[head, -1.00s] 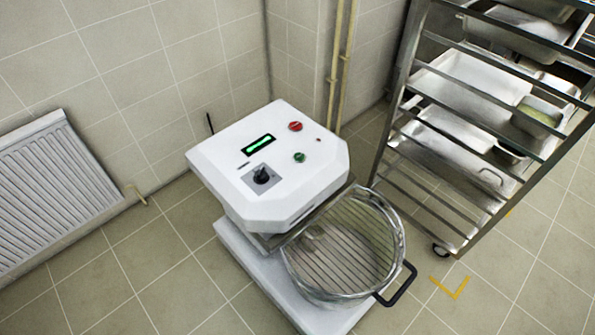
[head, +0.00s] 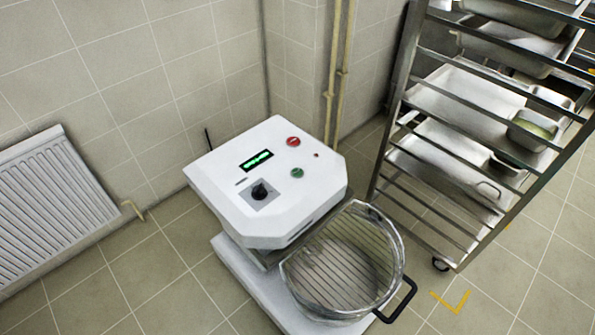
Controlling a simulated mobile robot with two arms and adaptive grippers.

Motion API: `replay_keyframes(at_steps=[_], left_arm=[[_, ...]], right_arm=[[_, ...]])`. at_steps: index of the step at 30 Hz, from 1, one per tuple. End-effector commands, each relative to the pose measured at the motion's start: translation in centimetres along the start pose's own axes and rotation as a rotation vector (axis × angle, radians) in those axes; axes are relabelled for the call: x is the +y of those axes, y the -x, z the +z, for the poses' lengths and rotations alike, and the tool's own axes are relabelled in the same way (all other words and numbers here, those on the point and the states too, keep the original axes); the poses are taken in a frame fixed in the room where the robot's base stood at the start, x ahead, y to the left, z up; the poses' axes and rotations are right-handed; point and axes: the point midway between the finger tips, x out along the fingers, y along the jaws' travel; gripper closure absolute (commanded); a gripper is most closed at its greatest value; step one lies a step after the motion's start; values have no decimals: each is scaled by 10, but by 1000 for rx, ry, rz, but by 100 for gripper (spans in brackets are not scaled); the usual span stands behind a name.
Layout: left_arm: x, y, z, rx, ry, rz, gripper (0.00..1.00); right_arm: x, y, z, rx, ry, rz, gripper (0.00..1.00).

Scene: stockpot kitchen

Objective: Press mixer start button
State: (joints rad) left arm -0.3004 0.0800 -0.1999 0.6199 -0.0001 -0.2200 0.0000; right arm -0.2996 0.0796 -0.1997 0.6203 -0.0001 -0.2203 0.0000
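The mixer (head: 225,190) is a white floor-standing machine in the middle of the head view. Its sloped top panel carries a green button (head: 297,173), a red button (head: 293,141), a black knob (head: 260,190) and a lit green display (head: 257,160). A metal bowl (head: 340,305) with a wire guard (head: 345,255) and a black handle (head: 403,300) sits at its front. Nothing covers the panel. Neither of my grippers shows in this view.
A metal rack (head: 391,130) with several trays (head: 465,92) stands on the right, close to the bowl. A white radiator (head: 50,200) is on the left wall. Yellow pipes (head: 339,75) run up the corner behind the mixer. Tiled floor (head: 150,265) is clear at lower left.

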Motion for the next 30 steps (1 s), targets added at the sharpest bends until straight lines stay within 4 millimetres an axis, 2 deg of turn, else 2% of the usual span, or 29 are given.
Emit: replay_keyframes(at_steps=[1, 4, 30], left_arm=[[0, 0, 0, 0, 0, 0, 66], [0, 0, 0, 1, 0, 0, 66], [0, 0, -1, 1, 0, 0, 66]], right_arm=[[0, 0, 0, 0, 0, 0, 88], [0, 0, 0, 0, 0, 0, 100], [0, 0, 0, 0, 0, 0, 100]])
